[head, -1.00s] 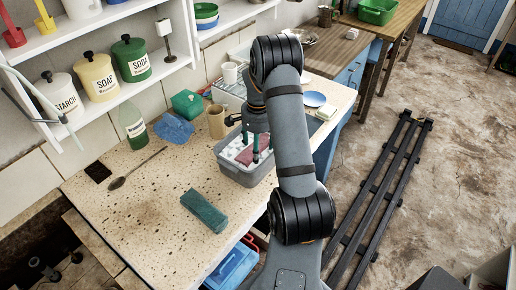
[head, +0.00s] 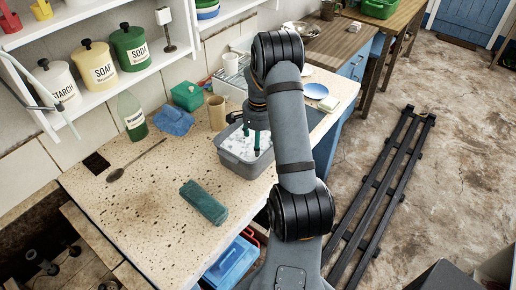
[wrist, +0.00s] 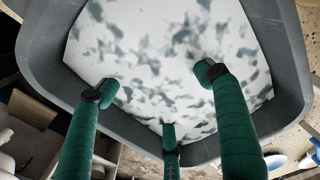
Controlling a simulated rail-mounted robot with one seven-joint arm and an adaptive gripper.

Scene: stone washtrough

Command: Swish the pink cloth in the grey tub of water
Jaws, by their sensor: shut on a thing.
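The grey tub (head: 243,168) stands on the speckled stone top, filled with white, grey-flecked suds (head: 237,148). Its rim also frames the wrist view (wrist: 292,60). My gripper (head: 252,143) points down inside the tub, its green fingers reaching to the suds. In the wrist view, the three fingers (wrist: 162,97) have their tips at or in the white surface. No pink cloth shows in either current view; it is hidden, apparently under the suds in my gripper's hold.
A green block (head: 204,202), a spoon (head: 137,159) and a blue cloth (head: 173,121) lie on the stone top. A tan cup (head: 217,113) stands close behind the tub. A shelf with canisters (head: 97,65) overhangs the left.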

